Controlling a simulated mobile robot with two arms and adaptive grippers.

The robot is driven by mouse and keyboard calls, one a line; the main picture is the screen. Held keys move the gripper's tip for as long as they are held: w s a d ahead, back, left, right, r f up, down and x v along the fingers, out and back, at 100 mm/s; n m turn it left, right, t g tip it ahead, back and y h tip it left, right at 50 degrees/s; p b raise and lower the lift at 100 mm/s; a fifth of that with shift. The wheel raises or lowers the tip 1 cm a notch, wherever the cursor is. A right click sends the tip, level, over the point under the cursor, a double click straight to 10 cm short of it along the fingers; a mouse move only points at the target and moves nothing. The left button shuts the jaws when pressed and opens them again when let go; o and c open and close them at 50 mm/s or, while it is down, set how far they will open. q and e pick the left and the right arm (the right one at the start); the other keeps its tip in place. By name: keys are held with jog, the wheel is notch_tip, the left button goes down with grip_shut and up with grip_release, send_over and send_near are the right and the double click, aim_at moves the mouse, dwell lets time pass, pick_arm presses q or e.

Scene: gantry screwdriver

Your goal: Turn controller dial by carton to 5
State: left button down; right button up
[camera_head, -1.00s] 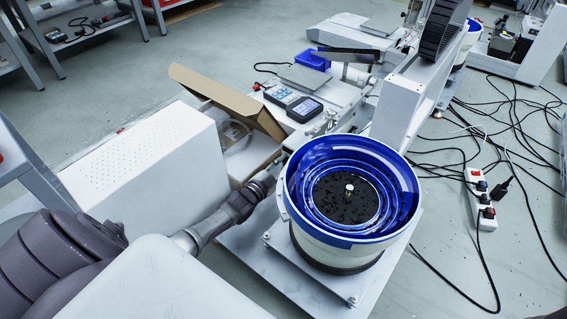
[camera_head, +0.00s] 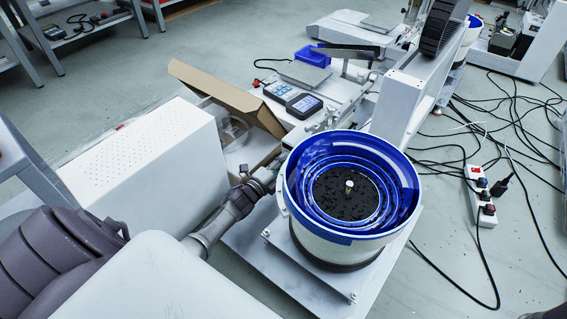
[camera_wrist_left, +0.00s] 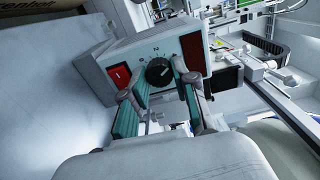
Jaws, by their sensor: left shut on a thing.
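The controller (camera_wrist_left: 112,70) is a pale grey box in the left wrist view, tilted in the picture. My left gripper (camera_wrist_left: 157,81), with teal-padded fingers, is shut on the dial, one finger on each side. In the head view the open brown carton (camera_head: 222,98) lies just beyond my left wrist. The dial cannot be made out there. My right gripper is not in view.
The blue-lined bowl feeder (camera_head: 350,247) stands right beside my left gripper. A perforated white box (camera_head: 140,150) is left of the carton. A keypad device (camera_head: 292,98) lies on the machine base behind. Cables and a power strip (camera_head: 481,197) are on the floor at right.

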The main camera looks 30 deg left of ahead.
pick_arm(q)
jog(key=m+b, duration=0.2)
jog(key=m, duration=0.4)
jog(key=shift+f, duration=0.15)
dwell(0.3)
jog(key=c, duration=0.9)
grip_release()
